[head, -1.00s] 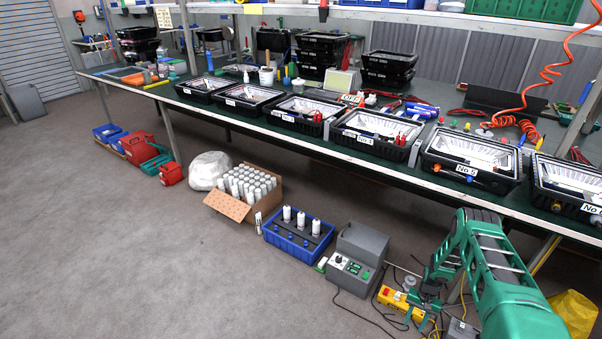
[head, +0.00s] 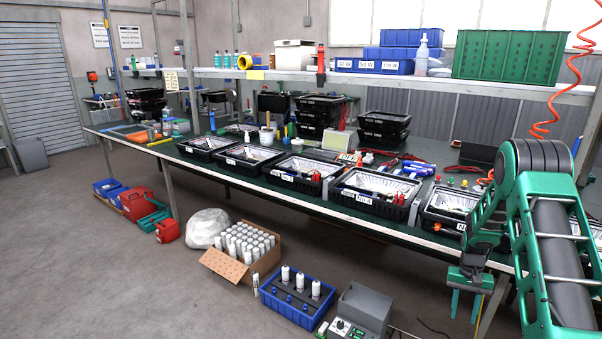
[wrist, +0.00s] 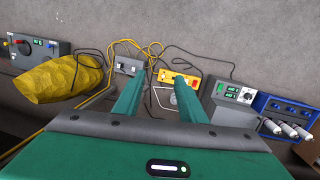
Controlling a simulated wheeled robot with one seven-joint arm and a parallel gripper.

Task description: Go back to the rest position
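My green arm reaches in from the right of the head view, bent, with my gripper (head: 466,306) hanging down in front of the bench edge. Its two fingers point at the floor with a gap between them. In the wrist view my gripper (wrist: 159,88) shows both fingers apart with nothing held between them. Beyond the fingertips lie the floor, a yellow control box (wrist: 178,79) and cables.
The workbench (head: 130,151) bears a row of black floodlight housings (head: 300,170). On the floor are a cardboard box of white cylinders (head: 225,264), a blue crate (head: 290,313) and a grey control unit (head: 365,305). A yellow bag (wrist: 58,80) lies left in the wrist view. Open floor is at left.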

